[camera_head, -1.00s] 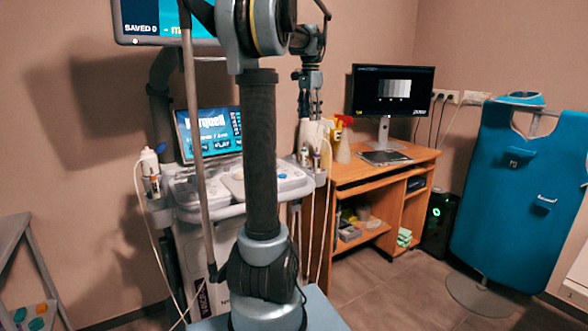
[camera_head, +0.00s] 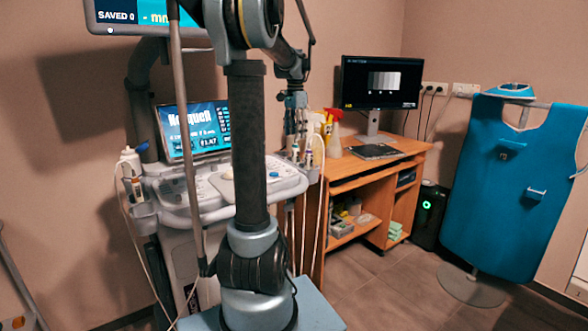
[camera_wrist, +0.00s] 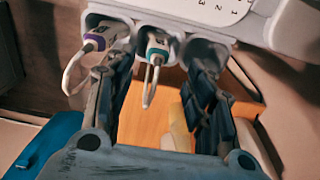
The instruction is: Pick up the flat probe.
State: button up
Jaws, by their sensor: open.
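My gripper (camera_head: 296,112) hangs open at the right side of the ultrasound console (camera_head: 230,190), just above its side holders. In the wrist view my gripper (camera_wrist: 158,72) has its dark fingers apart, with nothing held between them. A white probe with a teal band (camera_wrist: 157,46) sits in a holder and shows between the fingertips, its cable looping down. A second probe with a purple band (camera_wrist: 97,40) sits in the holder to the left, beside the left finger. More probes (camera_head: 130,165) stand at the console's left side. I cannot tell which probe is the flat one.
A wooden desk (camera_head: 378,160) with a monitor (camera_head: 381,83) stands right of the console, with spray bottles (camera_head: 332,132) close behind the gripper. A blue apron (camera_head: 515,190) hangs on a stand at the right. Floor (camera_head: 390,285) before the desk is clear.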

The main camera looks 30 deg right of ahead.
aim_at(295, 146)
jog(key=shift+s+f, duration=0.15)
jog(key=shift+f, duration=3.5)
grip_shut()
